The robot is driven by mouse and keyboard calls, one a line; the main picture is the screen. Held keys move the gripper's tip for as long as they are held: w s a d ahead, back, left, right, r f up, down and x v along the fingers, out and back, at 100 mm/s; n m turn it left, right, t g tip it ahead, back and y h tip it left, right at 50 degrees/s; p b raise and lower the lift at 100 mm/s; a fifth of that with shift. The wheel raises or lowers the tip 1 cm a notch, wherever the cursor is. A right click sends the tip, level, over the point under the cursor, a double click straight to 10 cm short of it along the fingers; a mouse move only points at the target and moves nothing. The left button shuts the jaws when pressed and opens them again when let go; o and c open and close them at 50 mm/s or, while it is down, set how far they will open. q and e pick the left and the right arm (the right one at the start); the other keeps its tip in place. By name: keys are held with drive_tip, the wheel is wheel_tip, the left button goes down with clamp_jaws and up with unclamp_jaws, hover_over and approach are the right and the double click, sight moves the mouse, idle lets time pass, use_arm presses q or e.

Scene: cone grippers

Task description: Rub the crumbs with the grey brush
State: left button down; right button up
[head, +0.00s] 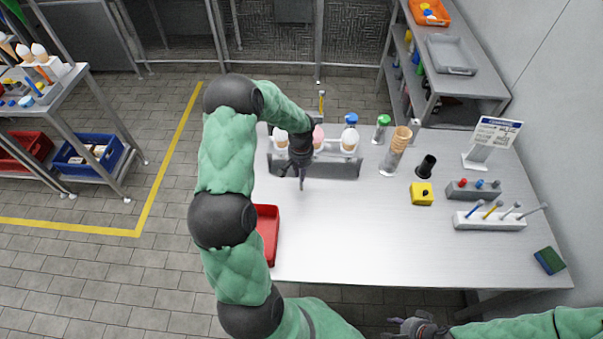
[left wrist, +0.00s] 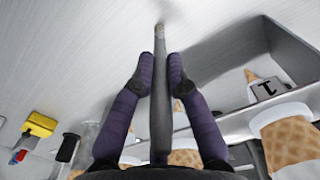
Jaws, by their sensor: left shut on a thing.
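My left gripper (head: 300,160) is over the far left part of the metal table, in front of the ice-cream cone stand (head: 345,169). It is shut on the grey brush (head: 302,184), which points down from it. In the left wrist view the dark fingers (left wrist: 160,75) close on both sides of the brush's grey handle (left wrist: 160,105), and its pale tip is near the top. I cannot tell whether the tip touches the table. I cannot make out any crumbs. My right gripper (head: 418,326) is at the bottom edge, off the table; its fingers are unclear.
A red tray (head: 267,235) lies at the table's left edge, partly behind my left arm. A white rack with several tools (head: 490,219), a yellow block (head: 421,194), a black cup (head: 426,166) and a sponge (head: 549,261) are at the right. The table's middle is clear.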

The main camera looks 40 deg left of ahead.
use_arm(q)
wheel_tip(320, 180, up, 2)
drive_tip(key=shift+a+r, duration=0.1)
wheel_tip(320, 180, up, 4)
drive_tip(key=p, duration=0.2)
drive_tip(key=shift+w+p, duration=0.1)
drive_tip(key=shift+p, duration=0.25)
drive_tip(key=shift+r+p, duration=0.55)
drive_tip(key=shift+r, duration=0.35)
